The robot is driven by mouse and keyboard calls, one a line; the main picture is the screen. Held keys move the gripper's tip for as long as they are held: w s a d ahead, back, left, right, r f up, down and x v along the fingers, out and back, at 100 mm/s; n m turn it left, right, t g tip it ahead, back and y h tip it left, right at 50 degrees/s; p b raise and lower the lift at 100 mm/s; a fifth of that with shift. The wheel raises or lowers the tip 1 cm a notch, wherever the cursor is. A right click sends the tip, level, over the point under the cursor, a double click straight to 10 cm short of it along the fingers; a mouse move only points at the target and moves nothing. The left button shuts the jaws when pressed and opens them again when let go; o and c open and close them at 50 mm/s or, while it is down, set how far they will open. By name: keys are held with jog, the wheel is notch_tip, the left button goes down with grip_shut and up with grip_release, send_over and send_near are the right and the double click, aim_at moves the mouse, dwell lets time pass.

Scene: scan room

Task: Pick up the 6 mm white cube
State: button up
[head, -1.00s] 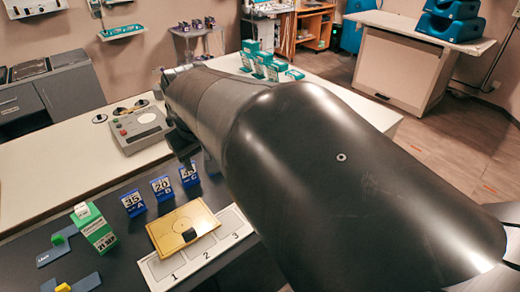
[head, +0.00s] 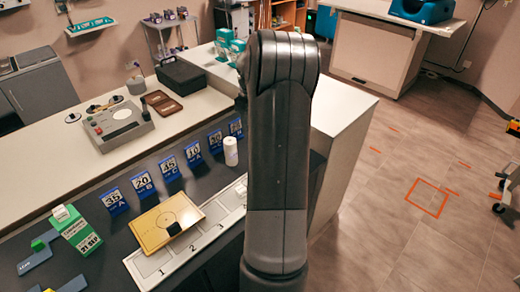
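I cannot make out a 6 mm white cube in the head view. A small black block (head: 174,228) sits on the yellow plate (head: 152,238), and a small green block (head: 39,244) sits on a blue-grey piece at the far left. A white cylinder (head: 231,151) stands upright beside the number cards. My arm rises through the middle of the view and hides part of the dark counter's right end. My gripper is not visible, so its opening and anything in it are hidden.
A white numbered strip (head: 220,233) lies by the yellow plate. Blue number cards (head: 167,171) stand in a row behind it. A grey device (head: 118,124) and black box (head: 181,75) are on the white counter.

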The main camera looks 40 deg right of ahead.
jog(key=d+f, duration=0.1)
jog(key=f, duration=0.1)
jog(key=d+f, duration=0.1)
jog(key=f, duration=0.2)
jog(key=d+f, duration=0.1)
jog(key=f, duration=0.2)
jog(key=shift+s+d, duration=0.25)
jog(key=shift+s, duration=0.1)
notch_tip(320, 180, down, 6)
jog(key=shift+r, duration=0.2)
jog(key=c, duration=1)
